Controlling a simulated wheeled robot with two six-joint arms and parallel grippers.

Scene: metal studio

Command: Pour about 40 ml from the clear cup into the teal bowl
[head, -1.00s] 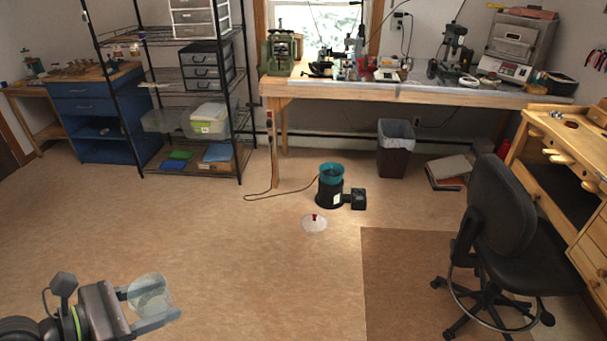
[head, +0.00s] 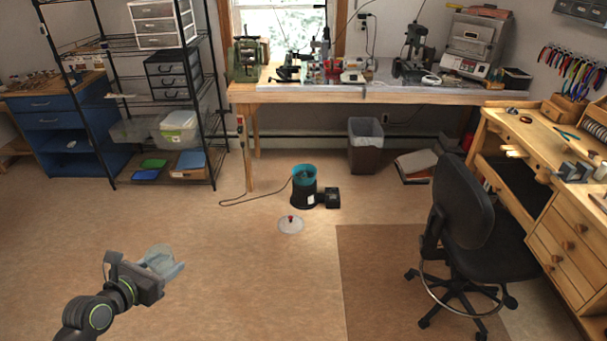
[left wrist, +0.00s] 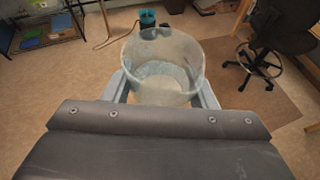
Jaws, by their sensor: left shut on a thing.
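My left gripper (head: 168,272) is at the lower left of the head view, shut on the clear cup (head: 160,258). In the left wrist view the cup (left wrist: 163,68) sits between the two fingers, its mouth facing up toward the camera; I cannot tell how much it holds. The teal bowl (head: 304,172) rests on top of a black cylindrical device (head: 302,197) on the floor, well ahead and to the right of the gripper. The bowl also shows small at the top of the left wrist view (left wrist: 147,14). My right gripper is not in view.
A cord runs left from the device to the workbench leg (head: 248,155). A black chair (head: 462,215) stands at the right. The floor between gripper and bowl is mostly clear.

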